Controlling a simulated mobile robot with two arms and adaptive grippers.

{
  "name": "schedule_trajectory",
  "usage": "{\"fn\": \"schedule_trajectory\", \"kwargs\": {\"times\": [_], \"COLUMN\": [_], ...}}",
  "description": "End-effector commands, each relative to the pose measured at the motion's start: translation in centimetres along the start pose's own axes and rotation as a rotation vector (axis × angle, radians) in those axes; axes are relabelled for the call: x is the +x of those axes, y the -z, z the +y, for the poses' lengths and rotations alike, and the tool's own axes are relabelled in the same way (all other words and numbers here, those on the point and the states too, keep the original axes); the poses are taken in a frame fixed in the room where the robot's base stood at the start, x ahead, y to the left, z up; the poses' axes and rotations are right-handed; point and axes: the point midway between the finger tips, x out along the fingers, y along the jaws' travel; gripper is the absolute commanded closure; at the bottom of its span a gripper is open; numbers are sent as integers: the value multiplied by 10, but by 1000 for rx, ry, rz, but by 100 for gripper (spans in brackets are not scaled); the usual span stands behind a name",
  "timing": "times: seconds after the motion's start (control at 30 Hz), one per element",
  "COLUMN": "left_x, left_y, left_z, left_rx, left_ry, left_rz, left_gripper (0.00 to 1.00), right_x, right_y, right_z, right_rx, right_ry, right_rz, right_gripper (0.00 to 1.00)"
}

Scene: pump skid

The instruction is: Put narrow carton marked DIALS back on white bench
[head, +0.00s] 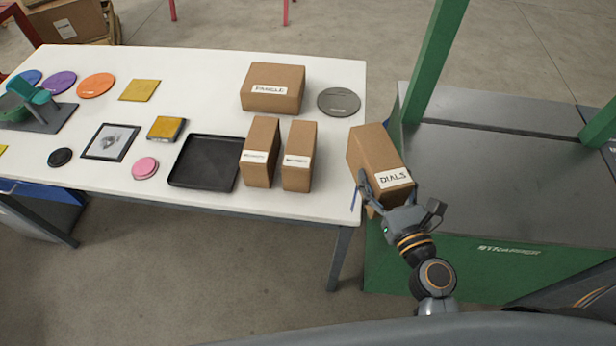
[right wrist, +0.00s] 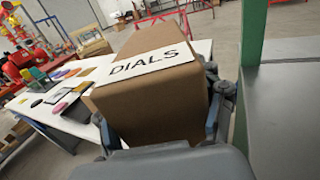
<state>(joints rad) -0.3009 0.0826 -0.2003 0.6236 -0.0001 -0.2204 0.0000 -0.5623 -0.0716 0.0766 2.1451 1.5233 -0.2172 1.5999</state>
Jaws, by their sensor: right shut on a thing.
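The narrow brown carton marked DIALS (head: 376,153) is in my right gripper (head: 400,197), held tilted at the right end of the white bench (head: 215,210). In the head view it covers the gap between the bench and the green-framed skid. In the right wrist view the carton (right wrist: 155,105) fills the middle, label up, with a finger of the right gripper (right wrist: 162,120) on each side. The white bench (right wrist: 75,125) shows behind it on the left. My left gripper does not show.
Two narrow cartons (head: 260,150) (head: 299,153) stand near the bench's front right, beside a black tray (head: 205,163). A wider carton (head: 273,88) and a grey disc (head: 339,102) lie behind them. The green skid (head: 480,180) is at the right. Bare bench shows right of the narrow cartons.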

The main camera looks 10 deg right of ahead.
Motion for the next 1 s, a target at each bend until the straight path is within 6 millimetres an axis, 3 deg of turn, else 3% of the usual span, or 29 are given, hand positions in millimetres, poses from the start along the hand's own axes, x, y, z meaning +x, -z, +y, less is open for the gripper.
{"fn": "schedule_trajectory", "kwargs": {"times": [0.17, 0.37, 0.47, 0.5, 0.6, 1.0], "left_x": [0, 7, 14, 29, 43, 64], "left_y": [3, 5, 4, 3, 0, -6], "left_z": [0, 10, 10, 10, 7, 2], "left_rx": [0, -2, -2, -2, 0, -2], "left_ry": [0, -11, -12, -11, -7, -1], "left_rz": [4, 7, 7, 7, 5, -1], "left_gripper": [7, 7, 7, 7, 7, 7], "right_x": [22, 70, 94, 99, 112, 134], "right_y": [7, 30, 43, 59, 75, 98], "right_z": [4, 13, 18, 19, 21, 25], "right_rx": [0, 2, 2, 1, 1, 0], "right_ry": [0, 0, -1, -1, -1, 0], "right_rz": [-6, -6, -6, -4, -4, -4], "right_gripper": [81, 81, 81, 81, 81, 81]}}
